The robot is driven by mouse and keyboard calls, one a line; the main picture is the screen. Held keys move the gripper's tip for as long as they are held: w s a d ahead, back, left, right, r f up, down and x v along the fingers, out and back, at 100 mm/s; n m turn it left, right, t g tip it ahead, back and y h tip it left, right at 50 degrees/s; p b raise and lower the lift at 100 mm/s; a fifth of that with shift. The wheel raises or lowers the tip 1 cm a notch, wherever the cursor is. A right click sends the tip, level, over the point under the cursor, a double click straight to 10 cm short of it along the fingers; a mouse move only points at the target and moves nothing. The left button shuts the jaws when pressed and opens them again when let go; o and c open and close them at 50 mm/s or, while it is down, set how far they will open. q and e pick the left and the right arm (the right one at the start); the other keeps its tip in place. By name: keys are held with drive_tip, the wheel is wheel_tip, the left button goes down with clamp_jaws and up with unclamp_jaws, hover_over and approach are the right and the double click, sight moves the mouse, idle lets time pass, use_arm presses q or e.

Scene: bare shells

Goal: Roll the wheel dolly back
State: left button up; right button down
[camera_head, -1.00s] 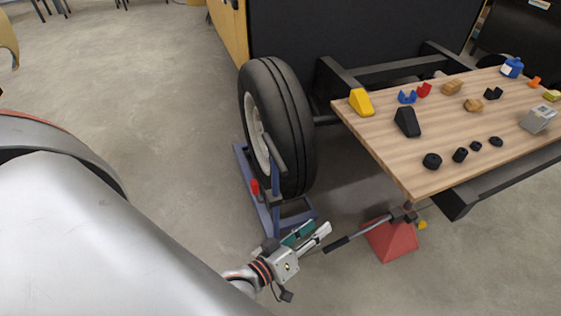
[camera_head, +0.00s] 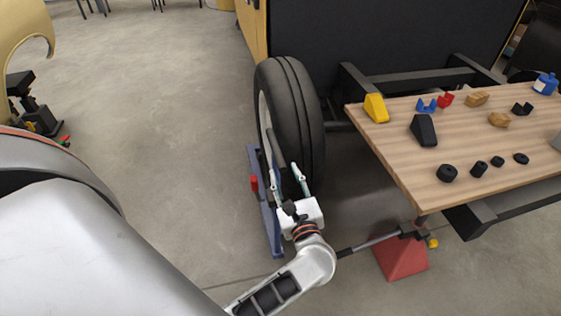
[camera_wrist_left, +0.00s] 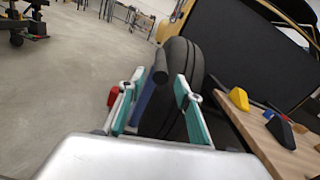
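The wheel dolly (camera_head: 267,226) is a blue frame on the floor with an upright handle (camera_head: 270,146) and a red part (camera_head: 254,184). It stands at the black tyre (camera_head: 297,125). My left gripper (camera_head: 285,174) is open at the handle side of the dolly, pointing toward the tyre. In the left wrist view, the dark handle end (camera_wrist_left: 159,73) appears between the two open green-lined fingers (camera_wrist_left: 158,110), and neither visibly presses on it. The exact gap in depth cannot be told. The lower right of the dolly is hidden behind my gripper and wrist.
A wooden table (camera_head: 400,160) with several chocks and small parts stands right of the tyre. A red stand (camera_head: 401,258) with a dark-handled bar (camera_head: 375,243) is on the floor to the right of my wrist. The floor (camera_head: 170,140) left of the dolly is clear.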

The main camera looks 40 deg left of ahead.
sight(280, 161)
use_arm(q)
drive_tip(key=x, duration=0.6)
clamp_jaws()
